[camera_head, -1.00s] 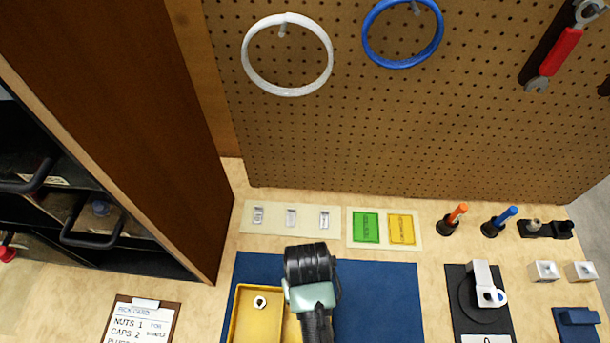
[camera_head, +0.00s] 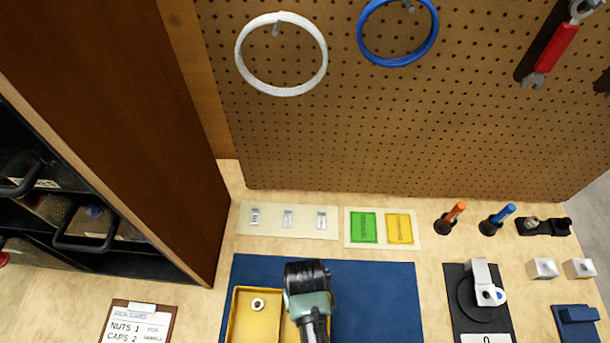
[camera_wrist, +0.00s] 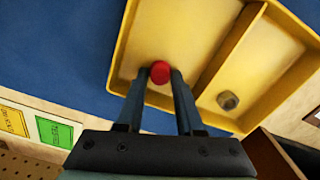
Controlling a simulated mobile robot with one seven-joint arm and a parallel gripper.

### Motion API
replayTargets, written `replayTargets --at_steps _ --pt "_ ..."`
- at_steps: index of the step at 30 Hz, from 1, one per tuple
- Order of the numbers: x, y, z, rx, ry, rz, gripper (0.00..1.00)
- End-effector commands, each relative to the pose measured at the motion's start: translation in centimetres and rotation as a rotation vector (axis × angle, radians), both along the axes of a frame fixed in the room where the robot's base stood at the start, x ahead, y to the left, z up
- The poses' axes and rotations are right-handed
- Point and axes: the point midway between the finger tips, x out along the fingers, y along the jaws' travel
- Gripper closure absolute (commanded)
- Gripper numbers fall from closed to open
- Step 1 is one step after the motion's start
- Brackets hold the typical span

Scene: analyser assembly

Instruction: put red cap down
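In the wrist view, a small round red cap (camera_wrist: 160,73) sits between the fingertips of my gripper (camera_wrist: 161,76), with a finger against each side. The gripper appears shut on it. The cap is over the left compartment of a yellow tray (camera_wrist: 121,55); whether it touches the tray floor I cannot tell. A metal nut (camera_wrist: 228,100) lies in the other compartment, across the divider. In the head view, the yellow tray (camera_head: 234,318) shows at the bottom with the nut (camera_head: 258,304); my wrist covers much of its right side, hiding the cap and fingertips.
The tray rests on a blue mat (camera_head: 385,300). Behind are green (camera_head: 364,227) and yellow (camera_head: 399,228) labelled squares. A black fixture (camera_head: 472,300) stands right. A pick card (camera_head: 137,325) and drawer cabinet (camera_head: 150,150) are left. The mat's right part is clear.

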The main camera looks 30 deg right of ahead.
Motion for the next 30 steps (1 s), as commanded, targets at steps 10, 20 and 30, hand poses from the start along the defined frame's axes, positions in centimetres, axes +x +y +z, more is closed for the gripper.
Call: replayTargets --at_steps 10,20,30 --pt "0.0 0.0 0.1 0.000 0.000 0.000 0.41" --pt "0.1 0.0 3.5 -0.001 -0.004 0.001 0.41" --pt "0.1 0.0 10.5 -0.002 -0.004 0.001 0.41"
